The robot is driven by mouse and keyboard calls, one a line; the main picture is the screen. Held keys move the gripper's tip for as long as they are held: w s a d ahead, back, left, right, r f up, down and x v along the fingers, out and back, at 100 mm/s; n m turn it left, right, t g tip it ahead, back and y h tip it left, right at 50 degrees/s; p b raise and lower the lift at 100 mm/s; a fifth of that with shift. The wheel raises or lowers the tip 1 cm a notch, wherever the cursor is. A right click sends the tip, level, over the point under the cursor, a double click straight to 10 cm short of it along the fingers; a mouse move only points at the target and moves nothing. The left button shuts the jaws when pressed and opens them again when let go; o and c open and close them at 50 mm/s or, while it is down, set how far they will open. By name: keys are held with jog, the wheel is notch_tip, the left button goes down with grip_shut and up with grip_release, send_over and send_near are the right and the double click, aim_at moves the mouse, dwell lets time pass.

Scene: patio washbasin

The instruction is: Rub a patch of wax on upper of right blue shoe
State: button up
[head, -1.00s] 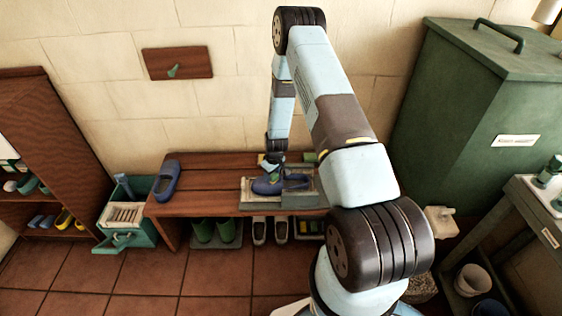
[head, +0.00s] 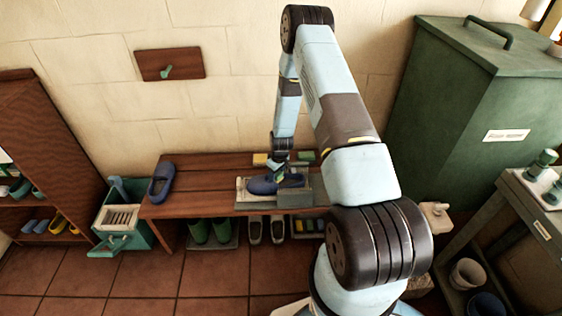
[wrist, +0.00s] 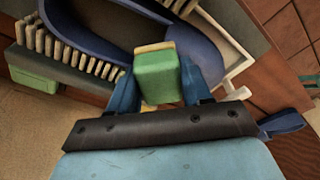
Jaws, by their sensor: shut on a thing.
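A blue shoe (head: 262,187) sits in a pale stand with brushes (head: 243,198) on the wooden bench. A second blue shoe (head: 162,182) stands at the bench's left end. My gripper (head: 279,175) is right over the shoe in the stand. In the wrist view my gripper (wrist: 157,82) is shut on a green block (wrist: 158,76) with a tan far edge. The block is over the blue shoe (wrist: 95,28), and I cannot tell whether they touch. White bristles (wrist: 68,52) line the shoe's side.
A yellow block (head: 260,158) and a green block (head: 305,157) lie at the bench's back. Green boots (head: 210,231) stand under the bench. A teal box (head: 122,217) stands left of it. A large green bin (head: 470,115) is at the right.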

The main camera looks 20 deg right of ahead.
jog(key=shift+s+d, duration=0.1)
jog(key=shift+d, duration=0.3)
jog(key=shift+r, duration=3.9)
jog(key=shift+f, duration=0.2)
